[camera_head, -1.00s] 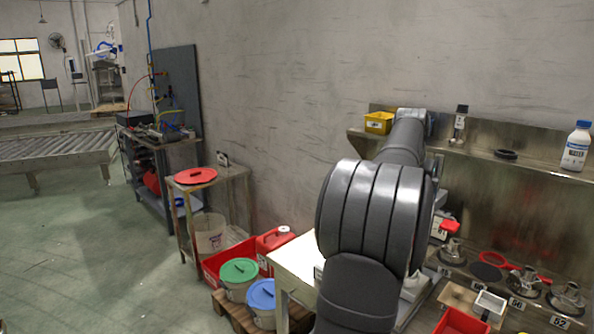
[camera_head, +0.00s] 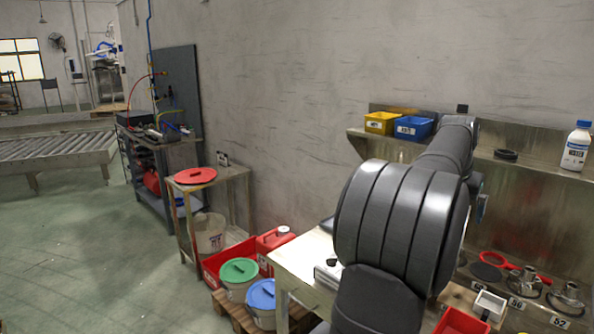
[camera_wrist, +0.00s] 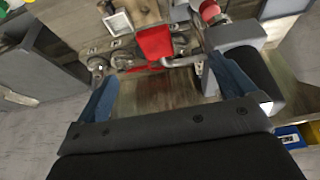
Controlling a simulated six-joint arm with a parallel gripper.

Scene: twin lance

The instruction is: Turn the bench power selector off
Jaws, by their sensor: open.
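I cannot say for sure which thing is the bench power selector. In the wrist view a round red knob (camera_wrist: 209,10) shows at the top edge, just beyond the right finger; its setting cannot be read. In the head view a small pale box (camera_head: 328,271) with a dark top part stands on the bench left of my arm, partly hidden by it. My gripper (camera_wrist: 165,86) is open and empty in the wrist view, its two bluish fingers wide apart over a bare metal surface. In the head view my arm hides most of the gripper and the bench behind it.
A metal shelf (camera_head: 540,170) along the wall carries a yellow bin (camera_head: 380,123), a blue bin (camera_head: 412,128), a dark ring and a white bottle (camera_head: 576,147). Metal fittings with number tags, a red ring and a red tray (camera_head: 460,322) crowd the right bench.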

